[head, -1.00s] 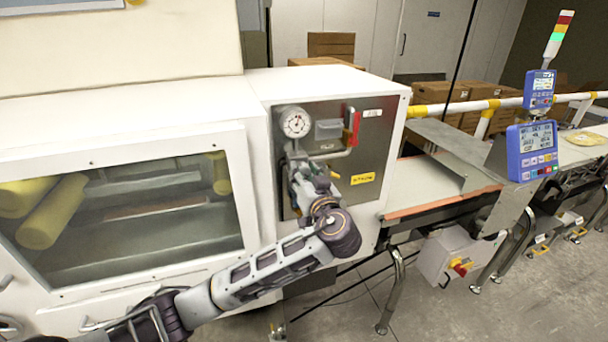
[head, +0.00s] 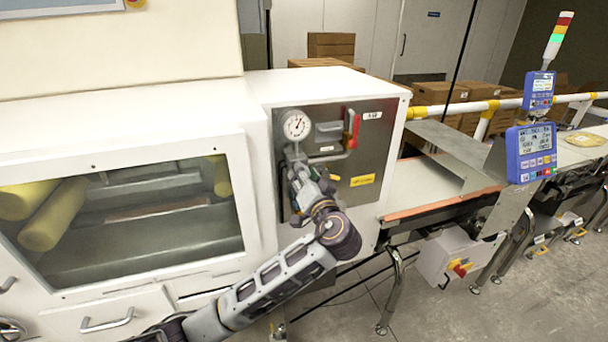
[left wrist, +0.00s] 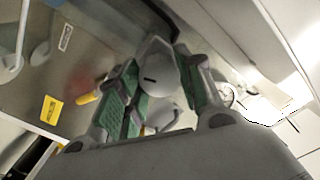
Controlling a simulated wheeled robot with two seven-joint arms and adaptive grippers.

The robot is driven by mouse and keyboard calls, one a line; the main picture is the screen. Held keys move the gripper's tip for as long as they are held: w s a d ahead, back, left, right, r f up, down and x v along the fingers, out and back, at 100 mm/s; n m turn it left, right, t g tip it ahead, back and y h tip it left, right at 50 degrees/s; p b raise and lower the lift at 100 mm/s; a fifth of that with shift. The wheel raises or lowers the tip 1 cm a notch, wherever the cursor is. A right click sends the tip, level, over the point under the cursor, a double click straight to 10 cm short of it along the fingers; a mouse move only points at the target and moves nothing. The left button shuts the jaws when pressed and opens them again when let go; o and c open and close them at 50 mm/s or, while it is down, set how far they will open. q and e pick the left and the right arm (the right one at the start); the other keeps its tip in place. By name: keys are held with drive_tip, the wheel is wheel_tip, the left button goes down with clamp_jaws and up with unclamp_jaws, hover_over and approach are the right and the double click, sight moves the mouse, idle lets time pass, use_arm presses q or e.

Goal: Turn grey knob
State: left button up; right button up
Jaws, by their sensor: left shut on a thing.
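The grey knob (left wrist: 157,75) shows in the left wrist view as a rounded grey piece with a short dark mark, between the two green-padded fingers. My left gripper (left wrist: 160,85) is shut on it. In the head view my left gripper (head: 297,170) reaches up to the metal panel (head: 360,150), just below a round dial gauge (head: 296,125). There the gripper covers most of the knob. My right gripper is in neither view.
A red-handled lever (head: 352,128) and a pipe sit on the panel right of the gauge. A yellow label (head: 362,180) is below them. The conveyor belt (head: 430,185) and blue display units (head: 531,152) stand to the right.

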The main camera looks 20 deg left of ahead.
use_arm(q)
drive_tip(key=shift+m+p, duration=2.65)
drive_tip(key=shift+m, duration=0.85)
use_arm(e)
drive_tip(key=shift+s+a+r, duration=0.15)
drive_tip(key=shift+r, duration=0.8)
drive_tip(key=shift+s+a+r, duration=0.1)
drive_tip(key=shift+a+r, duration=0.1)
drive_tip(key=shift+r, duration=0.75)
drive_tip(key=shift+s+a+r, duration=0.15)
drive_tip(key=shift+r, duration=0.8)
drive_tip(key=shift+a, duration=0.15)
use_arm(q)
drive_tip(key=o, duration=1)
drive_tip(key=shift+o, duration=0.2)
drive_tip(key=v, duration=1.2)
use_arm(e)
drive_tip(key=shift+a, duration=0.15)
